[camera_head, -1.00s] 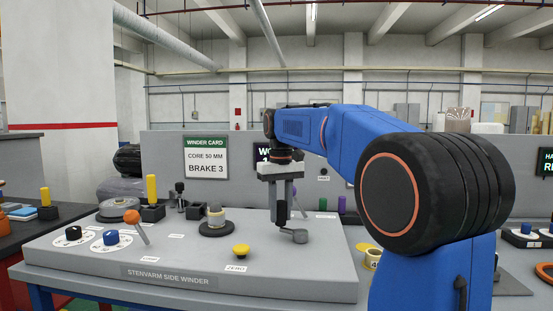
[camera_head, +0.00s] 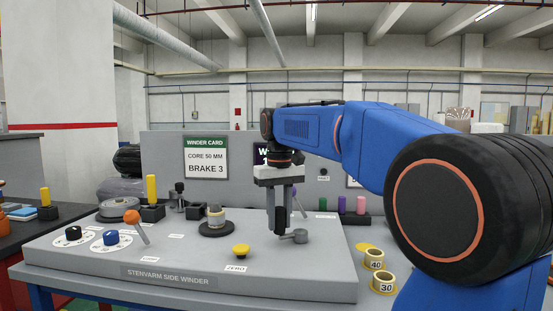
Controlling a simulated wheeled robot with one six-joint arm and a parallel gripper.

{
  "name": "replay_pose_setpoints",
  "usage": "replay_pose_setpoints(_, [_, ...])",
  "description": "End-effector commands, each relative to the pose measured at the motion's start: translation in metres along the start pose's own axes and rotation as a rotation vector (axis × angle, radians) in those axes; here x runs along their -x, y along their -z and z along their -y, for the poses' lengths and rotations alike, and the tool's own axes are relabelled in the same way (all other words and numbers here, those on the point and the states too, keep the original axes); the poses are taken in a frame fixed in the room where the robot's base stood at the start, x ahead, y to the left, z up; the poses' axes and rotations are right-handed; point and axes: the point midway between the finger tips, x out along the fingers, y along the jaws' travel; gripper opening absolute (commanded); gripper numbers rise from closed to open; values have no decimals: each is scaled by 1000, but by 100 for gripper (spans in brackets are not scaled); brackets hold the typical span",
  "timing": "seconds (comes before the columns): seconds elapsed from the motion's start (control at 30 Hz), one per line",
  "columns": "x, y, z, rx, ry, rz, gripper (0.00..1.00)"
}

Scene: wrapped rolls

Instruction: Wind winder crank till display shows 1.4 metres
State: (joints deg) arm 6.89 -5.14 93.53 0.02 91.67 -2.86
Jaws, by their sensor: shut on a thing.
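The side winder (camera_head: 90,262) is a wide grey console with a label on its front. Its grey crank (camera_head: 298,236) stands at the console's right part. My gripper (camera_head: 280,222) points down from above, shut on the crank's dark upright handle, just left of the crank's hub. The fingers cover part of the handle. The display (camera_head: 262,154) on the panel behind is mostly hidden by my arm, so its reading cannot be read. The winder card (camera_head: 205,157) reads core 50 mm, brake 3.
A yellow button (camera_head: 241,250) marked zero is left of the crank. A spindle with a core (camera_head: 215,218), an orange-knobbed lever (camera_head: 132,217) and black and blue knobs stand further left. Rolls marked 40 (camera_head: 374,260) and 30 (camera_head: 384,283) lie right of the console.

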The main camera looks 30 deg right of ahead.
Motion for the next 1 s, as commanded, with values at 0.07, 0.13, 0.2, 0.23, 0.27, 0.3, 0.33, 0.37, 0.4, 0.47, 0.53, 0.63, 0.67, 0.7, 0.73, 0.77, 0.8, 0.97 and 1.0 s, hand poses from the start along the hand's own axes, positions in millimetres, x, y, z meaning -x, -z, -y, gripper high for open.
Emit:
replay_pose_setpoints(0.07, [0, -4, 0, -1, -3, 0, 10])
replay_pose_setpoints(0.13, [0, -6, 0, -1, -3, 0, 10])
replay_pose_setpoints(0.2, [0, -8, -1, -2, -2, -1, 10])
replay_pose_setpoints(0.23, [0, -9, -1, -2, -2, -1, 10])
replay_pose_setpoints(0.27, [0, -11, -2, -2, -2, -1, 10])
replay_pose_setpoints(0.3, [0, -14, -3, -2, -2, -1, 10])
replay_pose_setpoints(0.33, [1, -16, -3, -3, -3, -1, 10])
replay_pose_setpoints(0.37, [1, -19, -4, -3, -3, -1, 10])
replay_pose_setpoints(0.4, [1, -22, -5, -3, -3, -1, 10])
replay_pose_setpoints(0.47, [1, -26, -6, -3, -3, -2, 10])
replay_pose_setpoints(0.53, [0, -29, -6, -2, -3, -2, 10])
replay_pose_setpoints(0.63, [0, -31, -7, -2, -3, -2, 10])
replay_pose_setpoints(0.67, [1, -32, -8, -2, -3, -2, 10])
replay_pose_setpoints(0.7, [1, -34, -9, -2, -2, -2, 10])
replay_pose_setpoints(0.73, [1, -35, -10, -2, -2, -2, 10])
replay_pose_setpoints(0.77, [1, -37, -11, -2, -3, -2, 10])
replay_pose_setpoints(0.8, [1, -39, -13, -2, -3, -2, 10])
replay_pose_setpoints(0.97, [1, -49, -20, -3, -3, -3, 10])
replay_pose_setpoints(1.0, [1, -50, -21, -2, -3, -3, 10])
